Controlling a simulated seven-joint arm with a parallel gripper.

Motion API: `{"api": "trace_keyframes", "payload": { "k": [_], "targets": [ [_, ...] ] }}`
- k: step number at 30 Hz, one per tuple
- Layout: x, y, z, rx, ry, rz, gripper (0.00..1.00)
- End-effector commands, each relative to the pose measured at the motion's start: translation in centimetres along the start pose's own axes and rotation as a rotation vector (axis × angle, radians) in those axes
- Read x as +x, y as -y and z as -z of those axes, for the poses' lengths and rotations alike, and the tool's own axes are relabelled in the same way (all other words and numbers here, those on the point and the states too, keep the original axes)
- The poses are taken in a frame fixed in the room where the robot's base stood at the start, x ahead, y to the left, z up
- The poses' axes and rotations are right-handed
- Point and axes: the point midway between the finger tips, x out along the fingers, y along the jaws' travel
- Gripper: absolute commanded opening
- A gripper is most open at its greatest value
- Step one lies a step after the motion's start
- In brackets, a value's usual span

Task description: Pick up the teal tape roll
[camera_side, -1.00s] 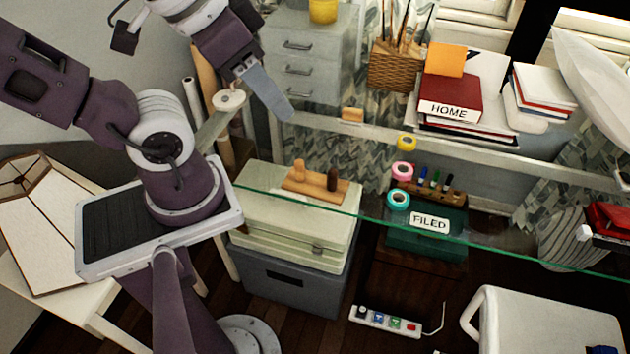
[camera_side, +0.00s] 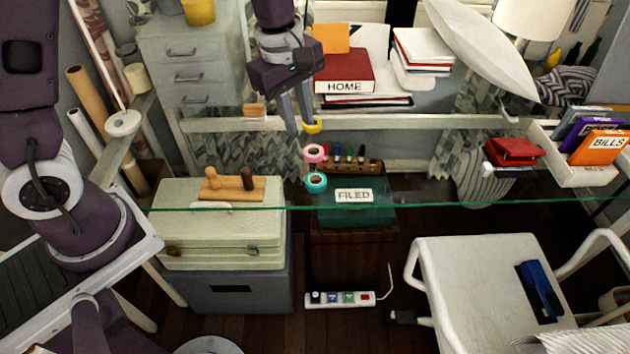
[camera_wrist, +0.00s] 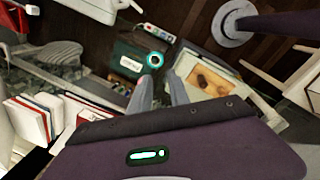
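The teal tape roll (camera_side: 316,182) is a small ring lying on the clear glass desktop, close to its front edge. In the wrist view the teal tape roll (camera_wrist: 155,61) shows just beyond the fingertips, roughly between their lines. My gripper (camera_side: 300,126) points down above the desktop, behind the teal roll in the side view. Its two fingers are apart with nothing between them; the wrist view also shows my gripper (camera_wrist: 159,76) open. It does not appear to touch the roll.
A pink tape roll (camera_side: 314,153) lies just behind the teal one. A yellow tape roll (camera_side: 312,126) is farther back, partly behind a fingertip. A marker holder (camera_side: 350,165) is close on the right. A wooden stand (camera_side: 222,188) is left. A green "FILED" box (camera_side: 376,212) shows below the glass.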

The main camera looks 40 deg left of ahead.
Motion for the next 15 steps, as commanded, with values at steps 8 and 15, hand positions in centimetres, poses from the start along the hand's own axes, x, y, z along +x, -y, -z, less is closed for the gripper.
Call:
{"api": "trace_keyframes", "payload": {
  "k": [8, 15],
  "targets": [
    [12.9, -1.8, 0.1, -0.526, -0.06, 0.126, 0.22],
    [16.3, -1.3, 0.4, -0.558, -0.065, 0.133, 0.22]
  ]
}}
